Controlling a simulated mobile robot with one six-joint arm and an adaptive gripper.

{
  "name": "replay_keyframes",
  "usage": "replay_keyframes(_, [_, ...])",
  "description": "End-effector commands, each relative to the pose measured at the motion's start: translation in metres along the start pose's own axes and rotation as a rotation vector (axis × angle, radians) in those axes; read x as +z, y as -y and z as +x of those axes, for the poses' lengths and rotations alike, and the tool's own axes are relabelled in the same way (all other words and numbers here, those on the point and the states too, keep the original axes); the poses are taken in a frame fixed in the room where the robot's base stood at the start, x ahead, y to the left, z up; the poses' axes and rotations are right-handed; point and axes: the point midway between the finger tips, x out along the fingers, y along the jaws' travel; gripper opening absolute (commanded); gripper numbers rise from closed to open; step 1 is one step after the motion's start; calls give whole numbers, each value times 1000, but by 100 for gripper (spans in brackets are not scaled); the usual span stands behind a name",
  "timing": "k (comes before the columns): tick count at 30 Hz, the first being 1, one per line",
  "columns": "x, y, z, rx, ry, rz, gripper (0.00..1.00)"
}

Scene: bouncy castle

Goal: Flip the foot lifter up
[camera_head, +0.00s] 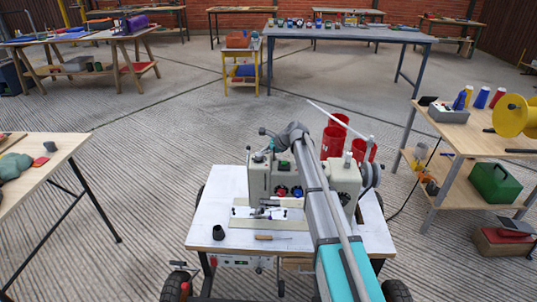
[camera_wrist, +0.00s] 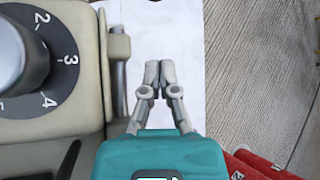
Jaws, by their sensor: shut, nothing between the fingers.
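A cream sewing machine (camera_head: 345,180) stands on a white table (camera_head: 205,225). In the wrist view its body (camera_wrist: 75,120) fills the left side, with a black dial (camera_wrist: 62,60) marked 2, 3, 4. Beside the dial, a tan block with a grey metal rod (camera_wrist: 118,85) runs along the machine's edge; it may be the foot lifter, but I cannot tell. My gripper (camera_wrist: 159,72) is shut and empty, to the right of this rod and apart from it in the picture, with the white tabletop behind its fingertips. In the head view my arm crosses the machine and hides part of it.
A black cup (camera_head: 218,232) and a wooden-handled tool (camera_head: 273,237) lie on the table's front part. Red buckets (camera_head: 333,142) stand behind the machine. A workbench (camera_head: 465,137) with a yellow spool (camera_head: 512,115) is at the right.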

Motion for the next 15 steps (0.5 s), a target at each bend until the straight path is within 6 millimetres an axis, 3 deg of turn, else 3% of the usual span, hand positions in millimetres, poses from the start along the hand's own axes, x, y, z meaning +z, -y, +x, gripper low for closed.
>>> replay_keyframes(12, [-1,0,36,1,1,-1,0])
replay_keyframes(15, [10,0,28,1,1,-1,0])
